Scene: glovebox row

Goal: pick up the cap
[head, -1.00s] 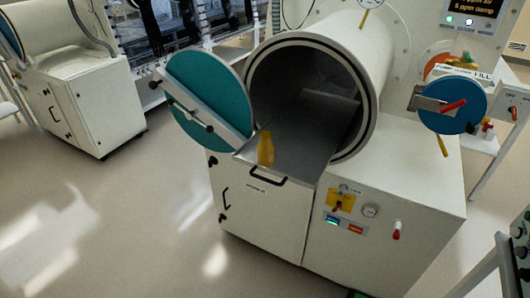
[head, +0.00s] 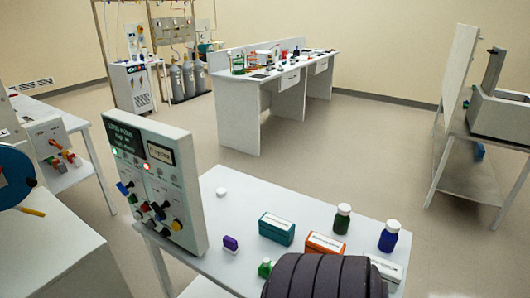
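A small white round piece that looks like a cap (head: 221,192) lies by itself on the white table (head: 262,196), near its back left corner, behind the panel's right edge. A green bottle (head: 342,220) and a blue bottle (head: 388,238) stand upright on the table's right side, each with a white top on. Neither of my grippers is in view.
A control panel (head: 160,190) stands at the table's left end. A teal box (head: 276,228), an orange box (head: 325,244) and a purple item (head: 231,243) sit on the table. A dark ribbed object (head: 325,278) blocks the bottom edge. Open floor lies behind.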

